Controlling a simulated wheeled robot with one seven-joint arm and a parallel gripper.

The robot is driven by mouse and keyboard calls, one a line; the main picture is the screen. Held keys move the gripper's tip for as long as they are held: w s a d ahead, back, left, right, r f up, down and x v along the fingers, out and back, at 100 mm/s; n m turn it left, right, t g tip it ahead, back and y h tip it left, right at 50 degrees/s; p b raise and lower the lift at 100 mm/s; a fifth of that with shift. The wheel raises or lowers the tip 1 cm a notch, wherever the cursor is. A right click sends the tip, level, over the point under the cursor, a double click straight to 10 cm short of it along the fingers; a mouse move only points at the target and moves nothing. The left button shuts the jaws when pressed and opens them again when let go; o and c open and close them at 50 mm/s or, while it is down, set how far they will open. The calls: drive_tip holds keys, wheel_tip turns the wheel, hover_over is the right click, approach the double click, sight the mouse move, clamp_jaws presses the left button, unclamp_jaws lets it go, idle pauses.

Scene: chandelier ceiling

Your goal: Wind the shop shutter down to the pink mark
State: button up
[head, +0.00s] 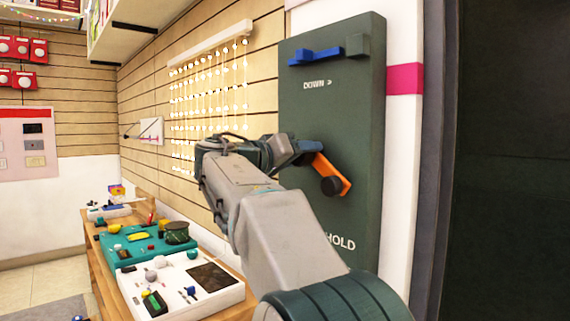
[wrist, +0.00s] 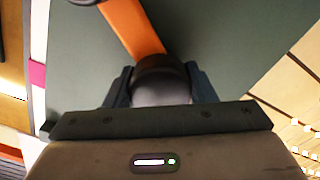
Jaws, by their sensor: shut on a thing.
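An orange crank arm (head: 330,172) is mounted on a dark green panel (head: 350,120) on the wall. My gripper (head: 300,150) is at the other, upper left end. In the wrist view the orange arm (wrist: 135,25) runs down to a dark round handle (wrist: 160,65), and my gripper (wrist: 160,90) is shut on this handle. A pink mark (head: 405,78) crosses the white post right of the panel. The dark surface (head: 515,150) beyond the post may be the shutter; its lower edge is not visible.
A blue lever (head: 315,55) sits at the panel's top above the word DOWN. The word HOLD shows low on the panel, partly behind my arm. A wooden bench (head: 105,262) with several gadget boards stands at left. Bead strings (head: 215,75) hang on the slatted wall.

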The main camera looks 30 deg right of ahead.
idle(0.5)
drive_tip(key=o, duration=1.4)
drive_tip(key=shift+a, duration=0.1)
drive_tip(key=p+v, duration=0.2)
drive_tip(key=v, duration=1.1)
drive_tip(key=shift+a, duration=0.35)
